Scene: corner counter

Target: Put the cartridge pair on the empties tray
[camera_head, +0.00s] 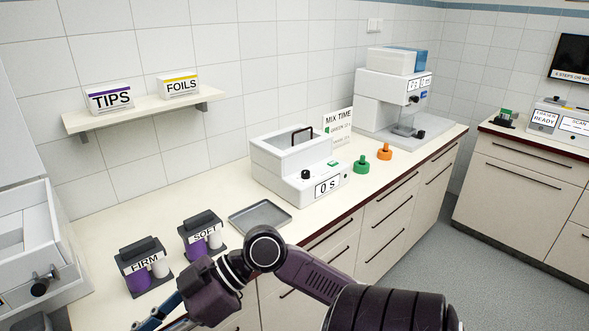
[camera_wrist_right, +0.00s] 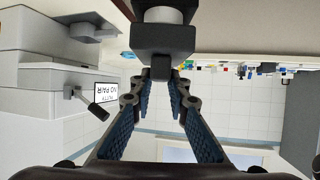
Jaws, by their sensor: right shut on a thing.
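My right gripper (camera_head: 160,318) reaches into the lower left of the head view, its fingertips at the bottom edge. In the right wrist view the gripper (camera_wrist_right: 161,76) is shut on the narrow grip of a dark-capped cartridge pair (camera_wrist_right: 164,42). A pale cylinder of it shows beyond the cap; its label is hidden. A bare grey metal tray (camera_head: 260,217), unlabelled, lies on the counter beyond my right arm; I take it for the empties tray. Cartridge pairs marked FIRM (camera_head: 144,266) and SOFT (camera_head: 201,235) stand on the counter left of it. My left gripper is out of view.
A white dispenser (camera_head: 30,255) with a black-knobbed lever stands at the left; its sign reading NO PAIR (camera_wrist_right: 104,92) appears upside down in the wrist view. A mixer box (camera_head: 300,165) stands behind the tray. Green (camera_head: 361,164) and orange (camera_head: 384,151) pieces sit to its right.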

